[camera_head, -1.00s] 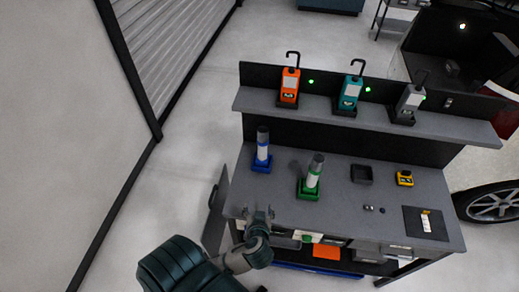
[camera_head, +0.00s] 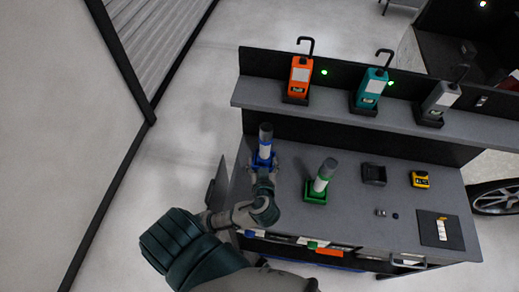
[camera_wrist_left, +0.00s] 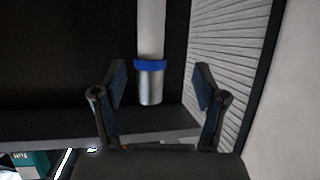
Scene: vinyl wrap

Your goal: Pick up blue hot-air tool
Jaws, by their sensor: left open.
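The blue hot-air tool (camera_head: 265,150) stands upright in its blue holder at the left of the workbench. It has a dark top and a pale body. My left gripper (camera_head: 263,170) is at the near side of the tool and hides part of the holder. In the left wrist view the tool (camera_wrist_left: 150,85) shows a pale body, a blue ring and a metal end. It appears between the two spread fingers of my left gripper (camera_wrist_left: 160,82), which is open. I cannot tell whether a finger touches the tool. My right gripper is not in view.
A green tool (camera_head: 321,178) stands in a green holder to the right. A black tray (camera_head: 374,173), a yellow device (camera_head: 420,179) and a dark mat (camera_head: 440,230) lie further right. Orange (camera_head: 299,76), teal (camera_head: 371,88) and grey (camera_head: 440,99) devices stand on the raised shelf (camera_head: 330,110).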

